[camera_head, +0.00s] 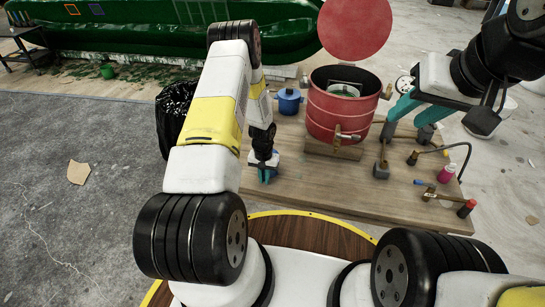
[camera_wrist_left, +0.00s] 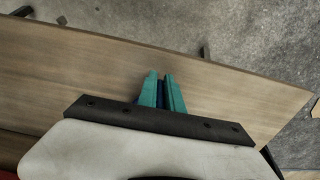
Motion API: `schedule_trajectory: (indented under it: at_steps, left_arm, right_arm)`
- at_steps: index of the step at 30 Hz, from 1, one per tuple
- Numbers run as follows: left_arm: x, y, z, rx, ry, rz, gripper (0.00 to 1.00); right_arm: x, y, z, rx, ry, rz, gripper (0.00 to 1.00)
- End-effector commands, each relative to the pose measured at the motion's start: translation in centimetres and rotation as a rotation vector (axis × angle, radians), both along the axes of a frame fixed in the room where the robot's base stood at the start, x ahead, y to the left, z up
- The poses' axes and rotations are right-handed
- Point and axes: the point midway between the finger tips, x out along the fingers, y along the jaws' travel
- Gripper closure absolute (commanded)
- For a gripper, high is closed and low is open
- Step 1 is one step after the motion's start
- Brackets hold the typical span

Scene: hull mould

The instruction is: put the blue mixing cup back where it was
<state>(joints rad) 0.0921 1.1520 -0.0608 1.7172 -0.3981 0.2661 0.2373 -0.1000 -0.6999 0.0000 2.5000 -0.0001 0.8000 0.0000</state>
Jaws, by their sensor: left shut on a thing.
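My left gripper (camera_head: 266,174) points down over the left front part of the wooden table (camera_head: 330,185). Its teal fingers are shut on a small dark blue thing, which I take to be the blue mixing cup. In the left wrist view the cup (camera_wrist_left: 161,94) shows only as a dark blue strip between the fingers (camera_wrist_left: 162,88); the rest is hidden. I cannot tell whether it touches the table. My right gripper (camera_head: 410,122) has its teal fingers spread apart, beside the red drum, with nothing seen between them.
The red drum (camera_head: 340,108) stands open, its round lid (camera_head: 354,28) raised. A blue lidded pot (camera_head: 289,101) stands left of it. Fittings, a pink bottle (camera_head: 447,173) and a red-capped bottle (camera_head: 467,208) are at the right. The table's front middle is bare. A black bag (camera_head: 174,112) is left.

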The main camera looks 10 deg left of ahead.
Motion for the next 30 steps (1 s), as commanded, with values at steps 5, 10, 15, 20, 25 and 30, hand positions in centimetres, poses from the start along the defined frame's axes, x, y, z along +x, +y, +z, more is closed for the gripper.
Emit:
schedule_trajectory:
  at_steps: [5,10,15,20,25,30]
  left_arm:
    - [0.1,0.0,0.0,0.0,-0.002,0.0,1.0]
    - [0.1,0.0,-0.2,0.0,-0.002,0.001,0.84]
    - [0.1,0.0,-0.2,0.0,-0.002,0.0,0.68]
    - [0.1,0.0,-0.2,0.0,-0.002,0.0,0.68]
    - [0.1,0.0,0.6,0.0,-0.003,0.0,0.68]
    - [0.2,0.0,3.5,0.0,-0.006,0.001,0.68]
  right_arm:
    - [0.0,0.0,0.0,0.0,0.0,0.0,0.64]
    - [0.0,0.0,0.0,0.0,0.0,0.0,0.64]
    - [0.0,0.0,0.0,0.0,0.0,0.0,0.64]
    - [0.0,0.0,0.0,0.0,0.0,0.0,0.64]
    - [0.0,0.0,0.0,0.0,0.0,0.0,0.64]
    - [0.0,0.0,0.0,0.0,0.0,0.0,0.64]
